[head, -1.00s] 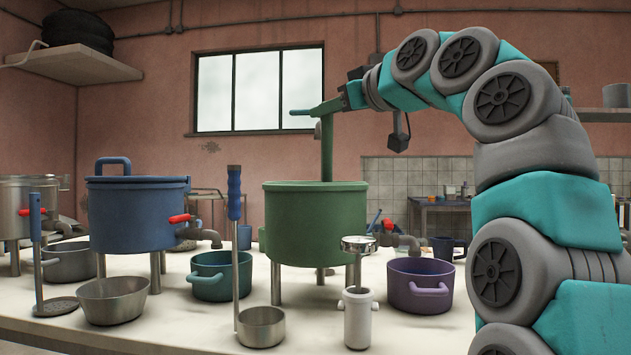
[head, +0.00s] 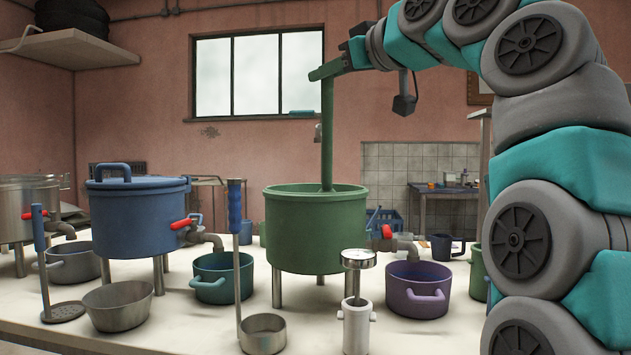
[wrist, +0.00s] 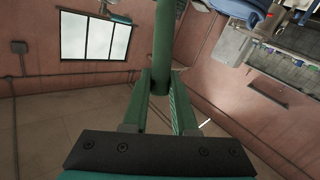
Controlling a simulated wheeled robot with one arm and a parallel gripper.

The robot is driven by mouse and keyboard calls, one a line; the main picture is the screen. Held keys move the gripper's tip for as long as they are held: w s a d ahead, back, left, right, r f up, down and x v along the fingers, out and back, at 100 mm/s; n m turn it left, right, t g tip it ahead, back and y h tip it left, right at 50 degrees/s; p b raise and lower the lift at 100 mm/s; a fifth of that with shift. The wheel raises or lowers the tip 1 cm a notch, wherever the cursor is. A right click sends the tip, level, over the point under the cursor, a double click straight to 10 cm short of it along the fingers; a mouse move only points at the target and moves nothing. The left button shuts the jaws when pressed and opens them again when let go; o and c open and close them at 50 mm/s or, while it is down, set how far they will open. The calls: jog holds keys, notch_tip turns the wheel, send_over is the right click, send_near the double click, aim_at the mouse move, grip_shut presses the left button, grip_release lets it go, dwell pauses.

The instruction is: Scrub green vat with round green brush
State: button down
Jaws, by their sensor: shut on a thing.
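The green vat (head: 316,232) stands on legs on the table in the middle of the head view, open at the top. My gripper (head: 328,70) is above the vat, shut on the upper end of the green brush handle (head: 327,130). The handle is nearly upright and goes down into the vat. The brush head is hidden behind the vat's wall, so I cannot tell whether it touches the inside. In the wrist view, the two green fingers (wrist: 158,105) close around the handle (wrist: 164,50).
A lidded blue vat (head: 138,222) stands left of the green vat. A ladle with a blue handle (head: 235,205), a teal pot (head: 222,278), a purple pot (head: 417,290) and a white cylinder with a gauge-like top (head: 357,325) crowd the table's front. The air above the vats is clear.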

jog(key=s+r+p, duration=0.3)
jog(key=r+p, duration=0.3)
jog(key=r, duration=0.2)
jog(key=shift+s+r, duration=0.15)
jog(key=shift+s, duration=0.15)
jog(key=shift+d, duration=0.1)
